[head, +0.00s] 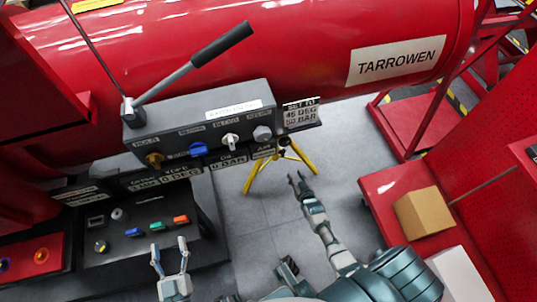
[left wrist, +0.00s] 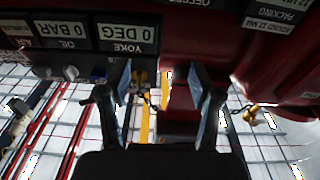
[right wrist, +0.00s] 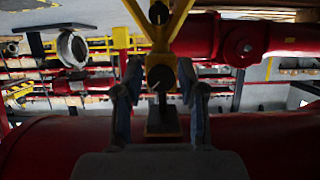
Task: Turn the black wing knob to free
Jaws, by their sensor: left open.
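A yellow stand (head: 280,165) stands on the floor right of the grey actuator box. The right wrist view shows two black round parts on yellow framework: an upper one (right wrist: 159,12) and a lower one (right wrist: 160,78). The lower one has a thin upright ridge and appears between my right fingertips; whether it is the wing knob, I cannot tell. My right gripper (head: 298,182) is open below the stand in the head view; its fingers stand apart in its wrist view (right wrist: 161,90). My left gripper (head: 169,250) is open and empty before the black control panel, also open in its wrist view (left wrist: 162,85).
The grey box (head: 190,120) carries gold, blue, white and grey knobs and a long lever (head: 195,62). The black panel (head: 140,215) has several small coloured knobs. A cardboard box (head: 423,212) sits on a red platform at right. Grey floor lies open between.

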